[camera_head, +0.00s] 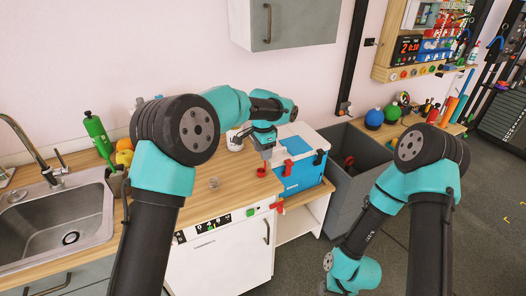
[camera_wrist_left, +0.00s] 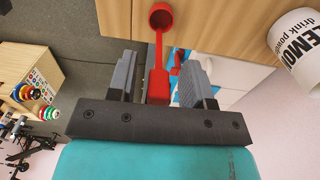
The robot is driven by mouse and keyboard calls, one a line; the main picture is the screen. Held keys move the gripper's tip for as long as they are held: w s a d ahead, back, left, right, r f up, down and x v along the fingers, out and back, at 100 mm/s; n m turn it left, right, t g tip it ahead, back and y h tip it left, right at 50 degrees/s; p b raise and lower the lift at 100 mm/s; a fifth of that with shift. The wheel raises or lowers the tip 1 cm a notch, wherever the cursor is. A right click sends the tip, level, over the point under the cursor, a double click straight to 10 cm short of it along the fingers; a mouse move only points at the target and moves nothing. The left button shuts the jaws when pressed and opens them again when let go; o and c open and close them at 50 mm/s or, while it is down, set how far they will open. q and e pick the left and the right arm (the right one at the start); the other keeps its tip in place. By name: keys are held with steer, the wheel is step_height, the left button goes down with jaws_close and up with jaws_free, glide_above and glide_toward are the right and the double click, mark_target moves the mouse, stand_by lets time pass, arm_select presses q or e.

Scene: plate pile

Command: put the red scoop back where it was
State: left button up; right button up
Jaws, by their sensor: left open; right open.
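The red scoop (camera_head: 262,171) is at the right end of the wooden counter, just below my left gripper (camera_head: 267,154). In the left wrist view the scoop's round cup (camera_wrist_left: 160,17) shows over the wood. Its handle (camera_wrist_left: 158,85) runs back between the two grey fingers of my left gripper (camera_wrist_left: 158,80). The fingers are open, with a gap on each side of the handle. My right arm hangs at the right, and its gripper fingers do not show.
A white drink powder tub (camera_wrist_left: 300,45) stands near the scoop; it also shows in the head view (camera_head: 235,141). A blue and white box (camera_head: 302,177) stands right of the scoop. The sink (camera_head: 50,220) is at the left.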

arm_select(q)
step_height(320, 180, up, 12)
stand_by(0.5)
